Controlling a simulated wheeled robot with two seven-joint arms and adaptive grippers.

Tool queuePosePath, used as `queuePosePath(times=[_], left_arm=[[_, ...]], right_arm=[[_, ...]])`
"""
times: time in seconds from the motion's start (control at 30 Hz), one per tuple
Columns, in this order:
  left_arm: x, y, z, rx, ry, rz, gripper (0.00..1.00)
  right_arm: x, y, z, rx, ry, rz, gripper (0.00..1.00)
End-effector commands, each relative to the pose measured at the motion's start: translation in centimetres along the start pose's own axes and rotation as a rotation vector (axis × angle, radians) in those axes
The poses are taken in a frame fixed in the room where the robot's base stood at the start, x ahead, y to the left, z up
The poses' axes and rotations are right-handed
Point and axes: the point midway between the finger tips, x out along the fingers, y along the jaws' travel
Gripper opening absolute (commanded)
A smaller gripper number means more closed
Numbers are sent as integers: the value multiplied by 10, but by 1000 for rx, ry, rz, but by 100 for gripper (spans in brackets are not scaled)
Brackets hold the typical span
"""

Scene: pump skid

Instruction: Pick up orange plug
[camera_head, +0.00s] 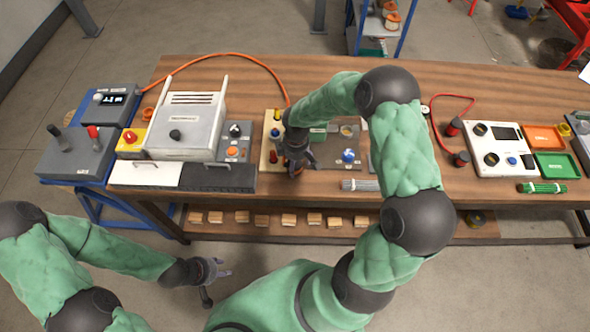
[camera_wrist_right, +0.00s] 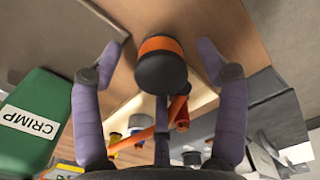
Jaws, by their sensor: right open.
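The orange plug (camera_wrist_right: 160,62) shows in the right wrist view as a dark, rounded body with an orange band. It lies between the spread purple fingers of my right gripper (camera_wrist_right: 160,60), with space on both sides. In the head view my right gripper (camera_head: 298,163) is low over a tan board (camera_head: 266,158) in the middle of the bench and mostly hides the plug. My left gripper (camera_head: 213,280) hangs empty in front of the bench at lower left, its fingers apart.
An orange cable (camera_head: 232,54) arcs from the left device to the board. A grey-white machine (camera_head: 180,122) stands left of the board. A grey bundle (camera_head: 360,185) lies to the right, and a white meter panel (camera_head: 500,148) stands farther right. Wooden blocks (camera_head: 288,219) lie on the lower shelf.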

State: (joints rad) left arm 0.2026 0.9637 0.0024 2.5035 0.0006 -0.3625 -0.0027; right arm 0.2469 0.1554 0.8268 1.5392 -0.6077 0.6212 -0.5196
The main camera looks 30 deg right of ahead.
Motion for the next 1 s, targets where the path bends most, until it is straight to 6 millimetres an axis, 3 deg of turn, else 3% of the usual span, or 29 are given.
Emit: queuePosePath(times=[0.13,0.37,0.47,0.6,0.63,1.0], left_arm=[[5,-2,0,0,0,0,40],[5,-2,0,0,0,0,40],[5,-2,0,0,0,0,40],[5,-2,0,0,0,0,40],[5,-2,0,0,0,0,40],[4,-1,0,0,0,0,40]], right_arm=[[20,0,1,0,-1,-1,74],[22,0,0,1,0,1,74],[22,0,0,0,0,1,51],[22,0,0,0,0,0,11],[22,0,0,0,0,0,7],[19,0,0,0,0,1,6]])
